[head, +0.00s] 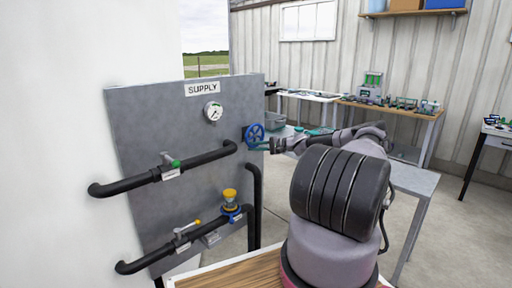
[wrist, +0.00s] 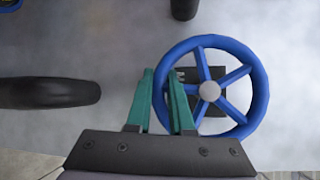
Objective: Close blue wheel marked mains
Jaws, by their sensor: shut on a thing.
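The blue wheel (head: 255,133) is mounted at the right edge of the grey supply panel (head: 150,120). In the wrist view the blue wheel (wrist: 262,92) shows face on, with several spokes and a grey hub. A dark plate behind it is mostly hidden, and its lettering cannot be read fully. My gripper (head: 271,146) is at the wheel's right side in the head view. In the wrist view the teal fingers of my gripper (wrist: 161,80) stand on both sides of the left part of the rim and are shut on it.
The panel carries a gauge (head: 213,111), a green-handled valve (head: 172,165) on the upper black pipe, a yellow-topped valve (head: 230,196) and a yellow-handled valve (head: 185,232). A black pipe (wrist: 45,93) lies left of my fingers. Workbenches (head: 395,107) stand behind.

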